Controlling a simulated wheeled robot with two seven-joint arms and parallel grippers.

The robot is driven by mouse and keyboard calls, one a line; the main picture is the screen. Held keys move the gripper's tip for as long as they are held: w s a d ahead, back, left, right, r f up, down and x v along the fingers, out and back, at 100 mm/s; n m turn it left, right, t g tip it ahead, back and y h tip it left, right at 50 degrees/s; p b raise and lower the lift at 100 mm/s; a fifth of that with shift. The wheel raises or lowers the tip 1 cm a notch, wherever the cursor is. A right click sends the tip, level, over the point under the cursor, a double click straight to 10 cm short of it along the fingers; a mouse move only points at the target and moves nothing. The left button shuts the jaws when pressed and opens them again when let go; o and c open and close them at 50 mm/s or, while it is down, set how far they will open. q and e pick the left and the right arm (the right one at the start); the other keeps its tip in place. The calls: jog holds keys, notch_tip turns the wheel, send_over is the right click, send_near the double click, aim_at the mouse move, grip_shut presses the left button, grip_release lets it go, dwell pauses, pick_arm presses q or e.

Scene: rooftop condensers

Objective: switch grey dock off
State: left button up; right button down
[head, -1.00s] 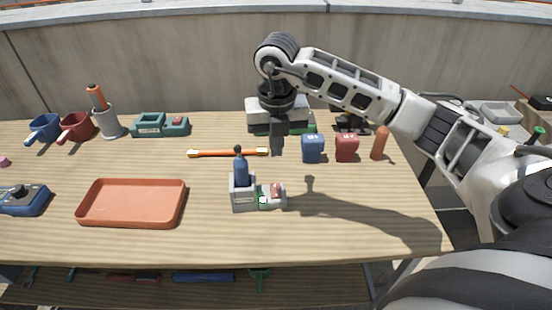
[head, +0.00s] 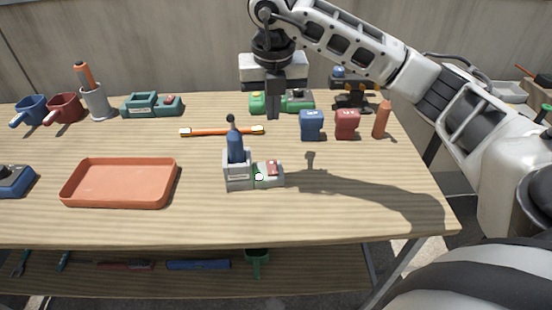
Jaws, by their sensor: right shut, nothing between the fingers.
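The grey dock (head: 238,183) stands on the workbench near the middle, with a blue tool with a dark top (head: 235,147) upright in it. On its right side is a low part with a red rocker switch (head: 272,168) and a green and white patch. My right gripper (head: 273,112) points down behind and above the dock, to its upper right, apart from it. Its fingers are together and empty. My left gripper is not in the picture.
An orange tray (head: 120,183) lies left of the dock. An orange level-like bar (head: 222,131) lies behind it. A blue box (head: 311,125), a red box (head: 347,124) and an orange cylinder (head: 381,119) stand to the right. A green dock (head: 152,105) stands at back left. The front strip is clear.

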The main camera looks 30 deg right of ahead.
aim_at(272, 163)
jog(key=f, duration=0.4)
jog(key=w+f, duration=0.1)
jog(key=f, duration=0.7)
jog(key=shift+w+d+f+p, duration=0.15)
jog(key=shift+d+f+p, duration=0.2)
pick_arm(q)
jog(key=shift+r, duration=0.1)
pick_arm(e)
jog(key=shift+w+f, duration=0.1)
jog(key=shift+f, duration=0.5)
